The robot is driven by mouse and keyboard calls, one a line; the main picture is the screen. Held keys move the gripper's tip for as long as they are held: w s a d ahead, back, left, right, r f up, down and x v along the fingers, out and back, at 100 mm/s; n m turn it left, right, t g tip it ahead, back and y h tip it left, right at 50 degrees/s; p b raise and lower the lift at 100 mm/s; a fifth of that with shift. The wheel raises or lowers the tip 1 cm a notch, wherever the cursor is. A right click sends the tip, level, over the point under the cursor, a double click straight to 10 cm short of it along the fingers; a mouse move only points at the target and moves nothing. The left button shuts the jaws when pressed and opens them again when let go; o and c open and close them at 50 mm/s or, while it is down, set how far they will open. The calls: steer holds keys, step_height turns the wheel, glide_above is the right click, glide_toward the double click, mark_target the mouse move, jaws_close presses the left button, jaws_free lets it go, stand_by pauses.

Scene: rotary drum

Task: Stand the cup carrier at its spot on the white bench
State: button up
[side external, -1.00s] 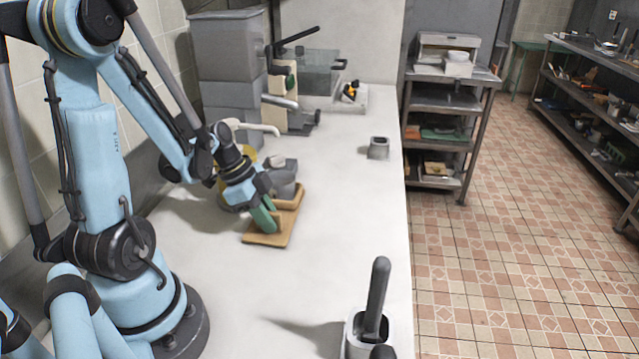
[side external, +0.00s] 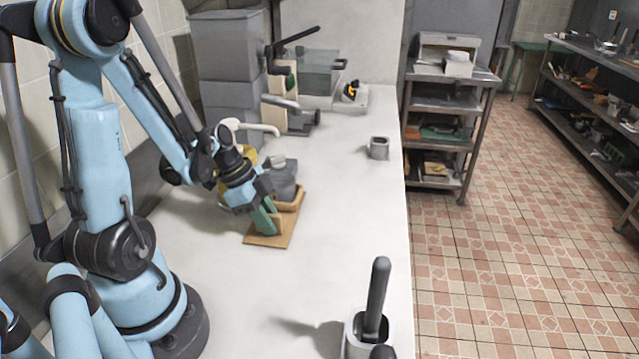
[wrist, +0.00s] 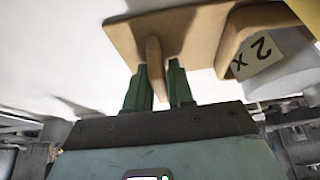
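The cup carrier (side external: 283,234) is a tan wooden piece with a flat base, an upright fin and a raised holder around a grey cup (side external: 284,182). It appears to rest on the white bench (side external: 345,215). In the wrist view, the carrier (wrist: 200,28) shows its fin between the green fingers, and a label reading "2 x" is on the holder. My gripper (side external: 266,220) reaches down to the carrier's near end. In the wrist view, my gripper (wrist: 158,85) looks shut on the fin. The fingers partly hide the fin.
A grey square holder (side external: 378,148) stands at the bench's right edge. Another holder with a dark handle (side external: 377,300) is at the front. Grey bins (side external: 228,50) and a lever device (side external: 290,95) stand at the back. The bench's middle right is clear.

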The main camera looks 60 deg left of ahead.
steer(key=o, duration=0.4)
steer(key=shift+r, duration=0.1)
steer(key=v, duration=1.2)
stand_by(0.3)
steer(key=w+d+n+t+y, duration=0.1)
steer(key=w+d+n, duration=0.2)
steer(key=d, duration=0.4)
steer(key=w+d+r+n+t+y, duration=0.1)
steer(key=w+d+n+t+y, duration=0.1)
steer(key=d+n, duration=0.4)
steer(key=shift+w+d+r+t, duration=0.3)
steer(key=shift+w+d, duration=0.45)
steer(key=shift+d, duration=0.15)
